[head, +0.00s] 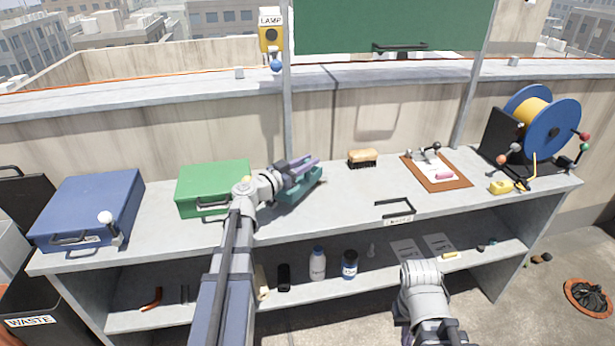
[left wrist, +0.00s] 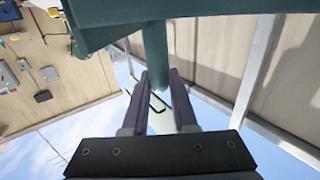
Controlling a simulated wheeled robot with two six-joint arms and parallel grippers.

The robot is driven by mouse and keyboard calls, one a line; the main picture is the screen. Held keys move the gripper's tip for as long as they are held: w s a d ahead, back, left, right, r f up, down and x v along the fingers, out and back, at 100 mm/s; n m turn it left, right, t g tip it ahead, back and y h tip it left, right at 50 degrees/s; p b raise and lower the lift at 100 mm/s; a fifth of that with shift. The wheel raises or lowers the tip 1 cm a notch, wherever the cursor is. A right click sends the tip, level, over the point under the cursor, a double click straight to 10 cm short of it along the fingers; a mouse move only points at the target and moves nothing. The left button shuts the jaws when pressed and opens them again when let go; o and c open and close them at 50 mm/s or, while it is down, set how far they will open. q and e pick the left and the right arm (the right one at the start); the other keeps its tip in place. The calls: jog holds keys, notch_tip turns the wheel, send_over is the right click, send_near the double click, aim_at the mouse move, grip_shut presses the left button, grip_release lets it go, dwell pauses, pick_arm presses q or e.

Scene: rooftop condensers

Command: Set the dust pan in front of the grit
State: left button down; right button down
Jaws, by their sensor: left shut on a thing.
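The teal dust pan (head: 299,191) is at my left gripper (head: 304,166), above the back part of the worktop, just right of the green case. In the left wrist view the left gripper (left wrist: 158,80) is shut on the pan's round teal handle (left wrist: 155,52), and the pan body (left wrist: 130,10) spans the top. Small brown lumps (head: 540,258) lie on the floor right of the bench; I cannot tell whether they are the grit. My right gripper is mostly hidden at the bottom edge of the head view, below its wrist, so its jaws cannot be read.
The worktop (head: 330,217) holds a blue case (head: 88,208), a green case (head: 213,184), a brush (head: 362,158), a clipboard (head: 437,171) and a cable reel (head: 541,122). Bottles stand on the lower shelf. An orange-rimmed round opening (head: 588,298) is on the floor at right. The front middle worktop is mostly clear.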

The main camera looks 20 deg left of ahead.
aim_at(305, 174)
pick_arm(q)
jog(key=shift+f+b, duration=1.6)
jog(key=shift+f, duration=0.15)
jog(key=shift+f, duration=0.1)
jog(key=shift+f, duration=0.15)
jog(key=c, duration=0.7)
grip_release()
